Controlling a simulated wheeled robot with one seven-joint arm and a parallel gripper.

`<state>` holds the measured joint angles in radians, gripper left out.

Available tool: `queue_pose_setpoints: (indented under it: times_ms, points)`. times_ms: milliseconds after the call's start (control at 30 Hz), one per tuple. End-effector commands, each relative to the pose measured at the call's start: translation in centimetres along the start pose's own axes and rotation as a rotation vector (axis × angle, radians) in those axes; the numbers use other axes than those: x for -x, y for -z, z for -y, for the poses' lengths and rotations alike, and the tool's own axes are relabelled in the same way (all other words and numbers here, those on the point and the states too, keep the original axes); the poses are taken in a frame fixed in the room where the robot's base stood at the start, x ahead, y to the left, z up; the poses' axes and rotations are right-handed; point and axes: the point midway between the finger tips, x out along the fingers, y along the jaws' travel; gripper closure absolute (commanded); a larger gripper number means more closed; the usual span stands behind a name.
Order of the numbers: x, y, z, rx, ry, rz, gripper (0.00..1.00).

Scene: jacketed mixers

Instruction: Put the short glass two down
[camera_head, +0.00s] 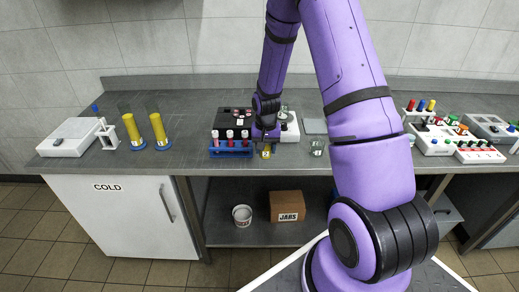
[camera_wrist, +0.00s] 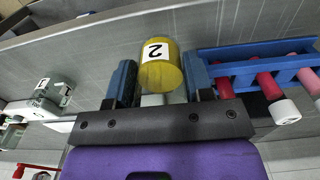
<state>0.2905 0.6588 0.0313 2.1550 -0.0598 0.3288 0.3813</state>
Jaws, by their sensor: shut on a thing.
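A short glass with yellow contents and a white label "2" (camera_wrist: 160,68) sits between the two blue fingers of my gripper (camera_wrist: 157,82) in the wrist view. My gripper is shut on it. In the head view the yellow glass (camera_head: 266,153) shows just below my gripper (camera_head: 265,138), by the front edge of the counter. I cannot tell whether its base touches the counter.
A blue rack with red-filled tubes (camera_head: 231,152) stands close on the left of the held glass, before a black device (camera_head: 232,121). A white device (camera_head: 289,128) is behind on the right. Two yellow-filled cylinders (camera_head: 159,131) stand further left. Counter is clear between cylinders and rack.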

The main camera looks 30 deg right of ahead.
Motion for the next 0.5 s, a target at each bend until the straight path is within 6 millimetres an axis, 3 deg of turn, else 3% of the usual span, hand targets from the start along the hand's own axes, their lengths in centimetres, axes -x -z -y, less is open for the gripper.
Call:
queue_pose_setpoints:
  times_ms: [267, 500]
  points:
    - [-3.1, -0.7, -0.6, -0.003, 0.000, 0.002, 0.79]
    - [-3.3, -0.7, -0.7, -0.003, 0.000, -0.001, 0.79]
